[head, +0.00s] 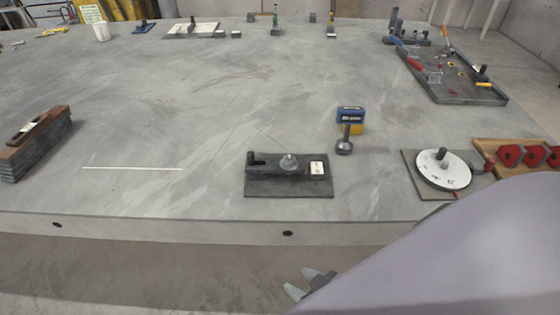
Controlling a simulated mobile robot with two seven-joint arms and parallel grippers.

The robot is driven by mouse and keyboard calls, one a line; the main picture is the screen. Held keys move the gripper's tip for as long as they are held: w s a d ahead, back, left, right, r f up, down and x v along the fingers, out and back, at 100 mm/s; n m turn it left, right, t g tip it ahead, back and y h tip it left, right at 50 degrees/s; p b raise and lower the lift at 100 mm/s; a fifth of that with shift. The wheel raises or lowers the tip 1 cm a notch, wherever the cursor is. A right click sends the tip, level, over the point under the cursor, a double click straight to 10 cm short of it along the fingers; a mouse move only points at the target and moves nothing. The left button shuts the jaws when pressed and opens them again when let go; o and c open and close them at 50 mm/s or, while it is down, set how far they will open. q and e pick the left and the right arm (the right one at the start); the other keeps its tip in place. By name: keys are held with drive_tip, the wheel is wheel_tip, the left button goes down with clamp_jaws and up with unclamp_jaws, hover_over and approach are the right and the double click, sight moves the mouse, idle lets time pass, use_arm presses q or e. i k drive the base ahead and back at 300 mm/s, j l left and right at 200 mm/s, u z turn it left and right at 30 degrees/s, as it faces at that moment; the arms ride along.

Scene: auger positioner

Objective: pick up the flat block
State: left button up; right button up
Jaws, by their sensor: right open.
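My right gripper (306,284) is low in the head view, in front of the table's front edge and below its top. Its fingers are apart and nothing shows between them. My pale arm hides the lower right. Which piece is the flat block is not clear. A dark flat plate (258,190) lies near the front edge, carrying a black low body with a round grey knob and a white label. A stack of dark flat slabs (40,150) with a brown top lies at the left. The gripper touches neither. My left gripper is out of view.
The grey table (200,120) has wide free room in the middle. A blue and yellow drill-like tool (350,117) stands behind the plate. A white disc (444,172) on a base and red knobs (511,155) are at the right. A dark tray (455,97) holds small parts.

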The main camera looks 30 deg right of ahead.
sight(316, 169)
drive_tip(key=z, duration=1.25)
drive_tip(key=i+l+u, duration=0.2)
drive_tip(key=l, duration=1.3)
drive_tip(key=l+u, duration=0.15)
drive_tip(key=l, duration=1.4)
